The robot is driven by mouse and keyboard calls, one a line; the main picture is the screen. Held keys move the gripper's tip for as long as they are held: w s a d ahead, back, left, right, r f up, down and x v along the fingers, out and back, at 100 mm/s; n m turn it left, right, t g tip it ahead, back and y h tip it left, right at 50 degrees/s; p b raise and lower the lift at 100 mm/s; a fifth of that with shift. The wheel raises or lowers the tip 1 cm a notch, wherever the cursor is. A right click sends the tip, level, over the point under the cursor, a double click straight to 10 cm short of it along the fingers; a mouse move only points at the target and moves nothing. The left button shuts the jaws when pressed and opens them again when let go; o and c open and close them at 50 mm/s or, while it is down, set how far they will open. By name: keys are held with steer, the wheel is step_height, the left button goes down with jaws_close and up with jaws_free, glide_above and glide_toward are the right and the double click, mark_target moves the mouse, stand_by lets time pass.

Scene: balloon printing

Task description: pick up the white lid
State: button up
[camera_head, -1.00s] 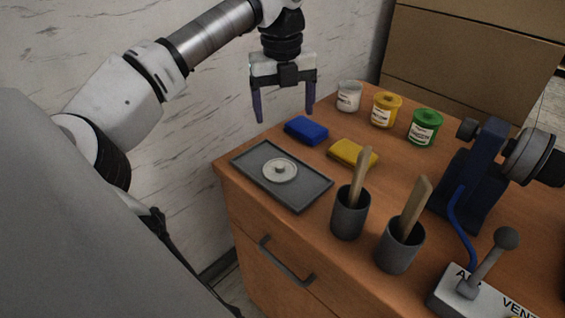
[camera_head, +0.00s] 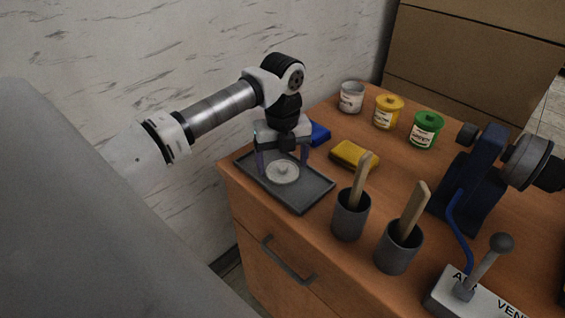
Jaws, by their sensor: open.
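The white lid (camera_head: 283,174) is a round disc with a small knob in its middle. It lies flat on the dark grey tray (camera_head: 311,195) at the table's left corner. My gripper (camera_head: 283,175) points down over the tray, with one finger to the left of the lid and the other near its right back side. The fingers are apart and nothing is held between them. I cannot tell whether either fingertip touches the lid or the tray.
A blue sponge (camera_head: 319,134) is partly hidden behind my gripper. A yellow sponge (camera_head: 353,155) lies right of the tray. Two dark cups (camera_head: 350,219) (camera_head: 396,254) with wooden sticks stand in front. White, yellow and green paint pots (camera_head: 351,98) (camera_head: 388,112) (camera_head: 425,130) stand at the back.

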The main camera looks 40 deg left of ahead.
steer(key=shift+f, duration=0.45)
steer(key=c, duration=0.6)
steer(key=shift+c, duration=0.2)
